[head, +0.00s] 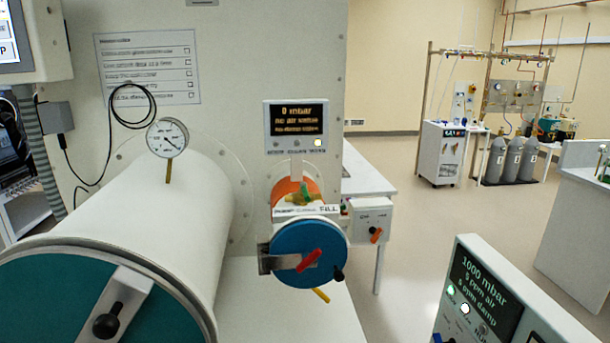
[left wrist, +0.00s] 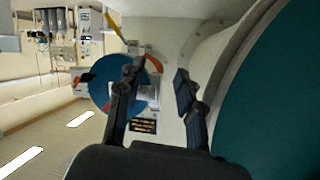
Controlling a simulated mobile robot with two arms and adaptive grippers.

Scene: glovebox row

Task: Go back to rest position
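My left gripper (left wrist: 158,76) shows only in the left wrist view, where its two dark fingers stand apart with nothing between them. Behind the fingers is the small blue round door (left wrist: 103,90), partly covered by one finger; the large teal round door (left wrist: 280,95) lies to the right of the gripper. Neither of my grippers shows in the head view, and my right gripper is in no view.
In the head view, the large white cylinder (head: 165,215) with its teal door (head: 60,300) fills the lower left. The small blue door (head: 305,250) with a red handle stands centre. A display panel (head: 490,305) is at lower right. Open floor (head: 460,210) lies beyond.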

